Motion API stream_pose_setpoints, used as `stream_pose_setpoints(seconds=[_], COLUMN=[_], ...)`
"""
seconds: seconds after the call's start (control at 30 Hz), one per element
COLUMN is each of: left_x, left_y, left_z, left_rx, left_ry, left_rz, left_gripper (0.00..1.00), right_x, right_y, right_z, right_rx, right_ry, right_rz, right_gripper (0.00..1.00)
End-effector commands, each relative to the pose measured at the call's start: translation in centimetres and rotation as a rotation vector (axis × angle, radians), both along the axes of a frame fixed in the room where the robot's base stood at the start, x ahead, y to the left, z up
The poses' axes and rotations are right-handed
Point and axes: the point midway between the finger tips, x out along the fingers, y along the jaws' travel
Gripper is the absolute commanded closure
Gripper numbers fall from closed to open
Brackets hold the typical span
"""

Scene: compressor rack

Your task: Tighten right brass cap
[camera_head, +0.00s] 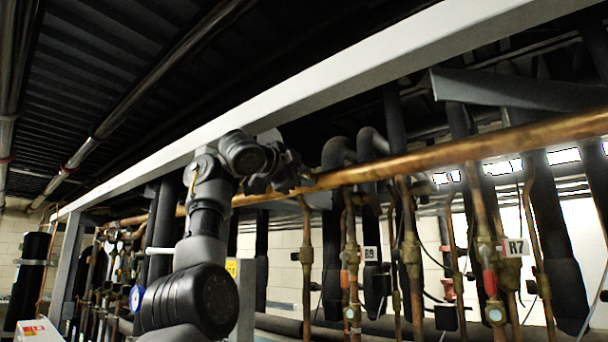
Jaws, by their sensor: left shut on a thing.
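My left gripper (296,174) reaches in from the left and is up at the long horizontal copper pipe (440,158), just above a thin vertical copper line. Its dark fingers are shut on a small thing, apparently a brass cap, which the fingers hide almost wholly. I cannot make out its shape or how it is seated. Brass valve bodies sit on the vertical lines below, one at centre (410,252) and one on the right (485,250). My right gripper is not in view.
A pale steel beam (330,82) runs diagonally above my left arm. Dark insulated pipes (333,255) and several vertical copper lines crowd the space behind and right. A blue gauge (136,298) is at left.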

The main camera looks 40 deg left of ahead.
Motion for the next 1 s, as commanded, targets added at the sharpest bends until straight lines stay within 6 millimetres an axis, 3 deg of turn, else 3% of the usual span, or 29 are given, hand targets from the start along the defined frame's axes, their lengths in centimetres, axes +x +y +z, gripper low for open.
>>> stream_pose_setpoints(seconds=[0.43, 1.0], left_x=[0.0, 0.1], left_y=[0.1, 0.0], left_z=[-0.1, -0.3], left_rx=[0.295, 0.375], left_ry=[0.009, 0.013], left_rz=[0.001, -0.001], left_gripper=[0.97, 0.97], right_x=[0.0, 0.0], right_y=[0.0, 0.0], right_z=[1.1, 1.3], right_rx=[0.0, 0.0], right_ry=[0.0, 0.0], right_rz=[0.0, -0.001], right_gripper=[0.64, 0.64])
